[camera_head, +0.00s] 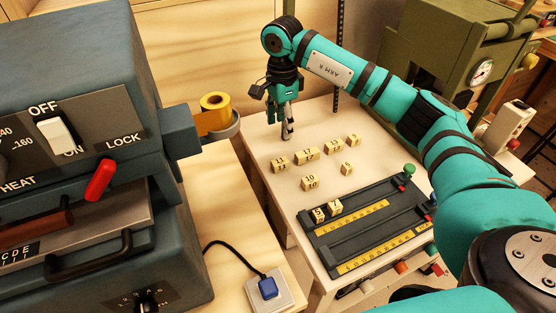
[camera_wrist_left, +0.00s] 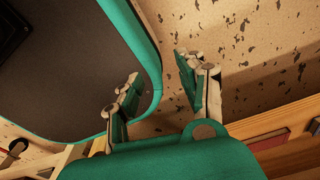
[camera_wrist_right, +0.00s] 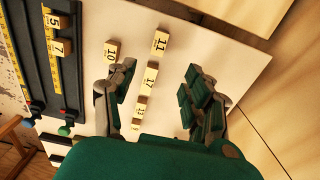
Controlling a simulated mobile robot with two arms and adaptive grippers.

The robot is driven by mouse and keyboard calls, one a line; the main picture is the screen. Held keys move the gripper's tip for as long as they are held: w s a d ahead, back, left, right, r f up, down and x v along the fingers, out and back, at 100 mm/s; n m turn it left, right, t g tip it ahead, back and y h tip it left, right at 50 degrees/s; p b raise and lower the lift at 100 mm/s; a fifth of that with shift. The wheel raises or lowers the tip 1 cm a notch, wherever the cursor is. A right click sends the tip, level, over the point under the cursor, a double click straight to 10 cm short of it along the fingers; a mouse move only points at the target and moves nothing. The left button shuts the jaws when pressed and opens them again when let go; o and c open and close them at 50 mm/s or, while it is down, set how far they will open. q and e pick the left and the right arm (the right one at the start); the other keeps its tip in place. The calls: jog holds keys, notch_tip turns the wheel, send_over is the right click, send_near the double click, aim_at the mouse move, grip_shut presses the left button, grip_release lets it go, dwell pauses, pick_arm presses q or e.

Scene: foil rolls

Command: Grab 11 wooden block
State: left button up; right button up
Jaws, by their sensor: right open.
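The wooden block marked 11 (camera_head: 279,164) lies on the pale table at the left end of a slanting row of blocks. It also shows in the right wrist view (camera_wrist_right: 161,43), ahead of the gap between the fingers. My right gripper (camera_head: 287,133) is open and points down above the table, behind the block in the head view. In the right wrist view its fingers (camera_wrist_right: 157,84) are apart with nothing gripped. My left gripper (camera_wrist_left: 163,88) is open and empty; it shows only in the left wrist view, over a speckled floor.
Blocks 17 (camera_head: 307,154) and 13 (camera_head: 334,146) stand beside the 11 block; block 10 (camera_head: 310,183) lies in front. A dark rack (camera_head: 370,225) with yellow scales holds blocks 5 (camera_head: 318,214) and 7 (camera_head: 335,207). A grey-blue machine (camera_head: 80,80) with a yellow roll (camera_head: 214,101) stands left.

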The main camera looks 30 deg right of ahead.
jog(key=p, duration=0.1)
send_over(280, 161)
jog(key=f, duration=0.5)
jog(key=shift+d+f, duration=0.25)
jog(key=shift+f, duration=0.05)
jog(key=shift+w+f, duration=0.1)
jog(key=shift+f, duration=1)
jog(key=shift+a+f+p, duration=0.1)
jog(key=shift+f+p, duration=0.15)
jog(key=shift+p, duration=0.1)
notch_tip(280, 161, down, 4)
jog(key=shift+a+r+p, duration=0.15)
jog(key=shift+p, duration=0.45)
jog(key=shift+f, duration=0.45)
pick_arm(q)
jog(key=r, duration=0.1)
jog(key=w+r, duration=0.1)
jog(key=r, duration=0.1)
jog(key=shift+r, duration=0.1)
pick_arm(e)
jog(key=c, duration=1)
